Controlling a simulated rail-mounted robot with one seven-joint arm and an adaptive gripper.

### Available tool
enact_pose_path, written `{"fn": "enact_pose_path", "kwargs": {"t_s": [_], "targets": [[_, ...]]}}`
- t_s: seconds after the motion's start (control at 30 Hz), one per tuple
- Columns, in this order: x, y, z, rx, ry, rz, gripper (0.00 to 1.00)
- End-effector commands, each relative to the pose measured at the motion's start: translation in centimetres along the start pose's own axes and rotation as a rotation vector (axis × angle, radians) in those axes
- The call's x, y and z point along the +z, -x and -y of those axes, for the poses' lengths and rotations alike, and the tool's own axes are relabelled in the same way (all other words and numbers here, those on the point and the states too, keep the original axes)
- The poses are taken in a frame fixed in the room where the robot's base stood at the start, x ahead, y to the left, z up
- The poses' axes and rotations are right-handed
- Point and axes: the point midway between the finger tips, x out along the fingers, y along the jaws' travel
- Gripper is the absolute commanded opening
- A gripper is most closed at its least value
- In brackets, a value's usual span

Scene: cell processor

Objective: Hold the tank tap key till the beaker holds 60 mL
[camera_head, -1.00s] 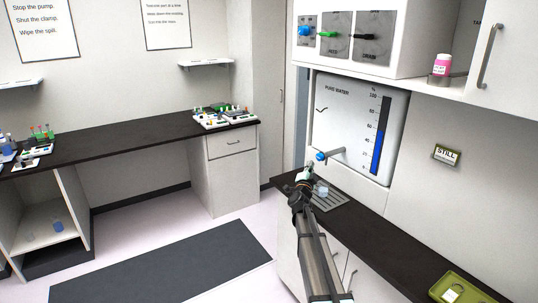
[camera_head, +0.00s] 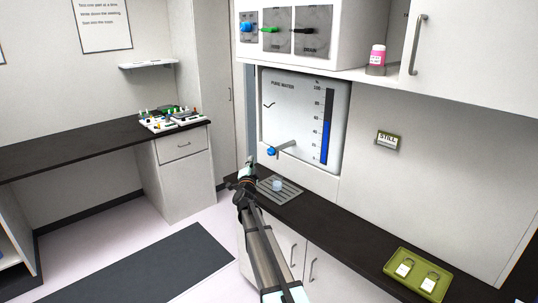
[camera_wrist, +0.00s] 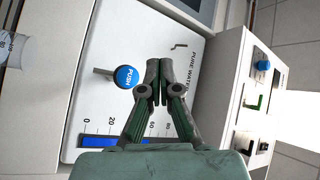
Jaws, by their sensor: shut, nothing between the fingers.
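The pure water tank (camera_head: 292,100) is a white wall panel with a blue level bar reaching about 60 on its % scale. Its blue round tap key (camera_head: 271,151) sits at the lower left of the panel; the wrist view shows it marked PUSH (camera_wrist: 127,77). The small clear beaker (camera_head: 277,186) stands on the grate below the tap; part of a graduated clear vessel (camera_wrist: 12,50) shows at the wrist view's left edge. Its liquid level is too small to read. My gripper (camera_wrist: 153,80) is shut and empty. Its tips appear beside the key, and contact cannot be told.
A grey drip grate (camera_head: 290,190) is set in the dark counter (camera_head: 345,228). Above the tank, a control box (camera_head: 290,32) carries blue, green and black knobs. A green tray (camera_head: 395,268) with tags lies at the right. A STILL sign (camera_head: 388,140) is on the wall.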

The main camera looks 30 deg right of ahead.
Motion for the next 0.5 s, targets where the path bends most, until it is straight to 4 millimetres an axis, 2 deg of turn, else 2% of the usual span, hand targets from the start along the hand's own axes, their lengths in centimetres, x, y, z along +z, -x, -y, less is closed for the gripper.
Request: {"fn": "enact_pose_path", "kwargs": {"t_s": [0.5], "targets": [[-3.0, -4.4, -3.4, 0.000, 0.000, -0.001, 0.00]]}}
